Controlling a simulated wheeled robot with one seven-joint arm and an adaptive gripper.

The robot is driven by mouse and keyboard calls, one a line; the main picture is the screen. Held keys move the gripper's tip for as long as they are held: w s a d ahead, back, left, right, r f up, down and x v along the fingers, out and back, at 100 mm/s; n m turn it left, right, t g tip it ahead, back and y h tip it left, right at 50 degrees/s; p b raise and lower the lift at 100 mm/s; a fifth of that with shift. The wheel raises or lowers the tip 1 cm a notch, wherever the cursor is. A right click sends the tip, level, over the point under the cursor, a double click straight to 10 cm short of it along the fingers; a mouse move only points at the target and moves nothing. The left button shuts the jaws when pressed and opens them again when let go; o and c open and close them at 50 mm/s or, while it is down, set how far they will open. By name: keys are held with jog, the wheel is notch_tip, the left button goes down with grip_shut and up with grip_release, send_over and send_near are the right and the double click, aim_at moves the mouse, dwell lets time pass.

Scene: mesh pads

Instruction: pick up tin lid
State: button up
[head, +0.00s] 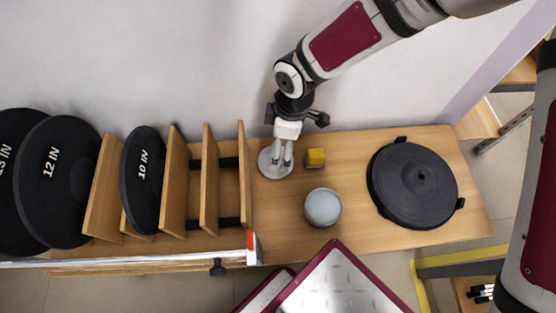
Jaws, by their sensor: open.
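A flat, round grey disc that looks like the tin lid (267,172) lies on the wooden bench top (360,238), right of the wooden rack. My gripper (281,162) points down over this disc, with its two pale fingers apart and nothing seen between them. The fingers cover part of the disc; I cannot tell whether they touch it. A round grey tin (323,207) with a pale blue-grey top stands lower right of the disc, apart from it.
A large black round plate (415,186) lies at the right of the bench. The wooden rack (243,185) with upright dividers and black discs stands close on the left. A wall runs behind the bench.

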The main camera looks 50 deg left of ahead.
aim_at(264, 158)
jog(key=f+b, duration=0.1)
jog(key=f, duration=0.2)
jog(key=f+b, duration=0.1)
jog(key=f, duration=0.2)
jog(key=s+a+f+b, duration=0.1)
jog(key=f, duration=0.2)
jog(key=shift+a, duration=0.1)
jog(key=shift+r, duration=0.1)
jog(key=c, duration=1.4)
jog(key=shift+c, duration=0.4)
jog(key=shift+w, duration=0.1)
